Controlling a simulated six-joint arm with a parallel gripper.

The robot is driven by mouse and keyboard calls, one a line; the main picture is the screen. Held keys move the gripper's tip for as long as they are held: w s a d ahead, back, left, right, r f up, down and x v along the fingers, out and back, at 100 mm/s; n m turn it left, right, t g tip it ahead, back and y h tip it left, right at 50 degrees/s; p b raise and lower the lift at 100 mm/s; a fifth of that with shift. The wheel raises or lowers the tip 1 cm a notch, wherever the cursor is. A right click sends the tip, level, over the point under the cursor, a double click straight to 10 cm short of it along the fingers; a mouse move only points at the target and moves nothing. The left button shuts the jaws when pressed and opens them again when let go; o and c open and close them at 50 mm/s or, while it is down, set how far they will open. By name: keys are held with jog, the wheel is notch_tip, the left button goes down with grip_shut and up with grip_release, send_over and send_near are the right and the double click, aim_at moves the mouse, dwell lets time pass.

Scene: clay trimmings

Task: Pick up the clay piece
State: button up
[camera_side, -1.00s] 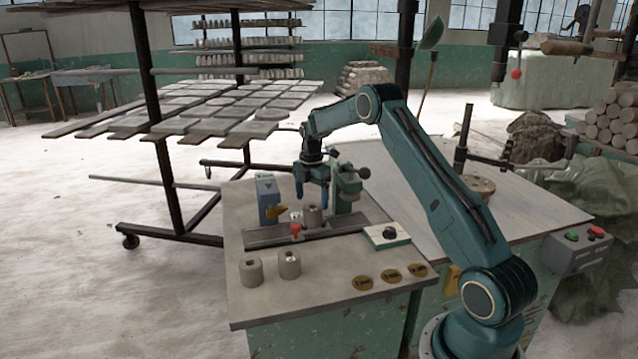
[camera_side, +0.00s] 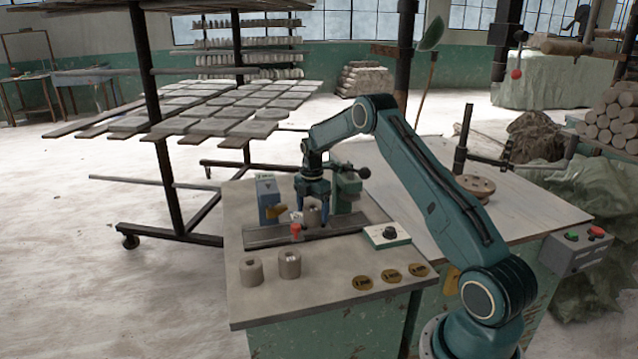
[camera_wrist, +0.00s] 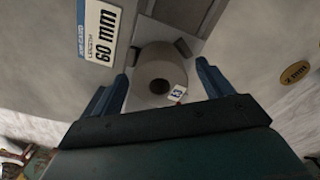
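A grey hollow clay cylinder (camera_side: 313,216) stands upright in the metal fixture on the near table. In the wrist view the clay piece (camera_wrist: 158,78) shows its round central hole and a small printed label on its side. My gripper (camera_side: 312,212) is lowered over it, fingers pointing down. In the wrist view my gripper (camera_wrist: 160,88) has its two blue fingers spread, one on each side of the clay piece, with a gap visible on both sides. Two more clay cylinders stand at the table's front left, one at the left (camera_side: 251,271) and one to its right (camera_side: 289,264).
A blue block (camera_side: 268,194) and a green clamp (camera_side: 346,188) flank the fixture (camera_side: 262,238). A red knob (camera_side: 295,230) stands in front.

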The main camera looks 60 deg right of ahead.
aim_at(312, 207)
jog(key=c, duration=1.2)
jog(key=shift+o, duration=0.2)
jog(key=shift+r, duration=0.1)
notch_tip(312, 207, up, 20)
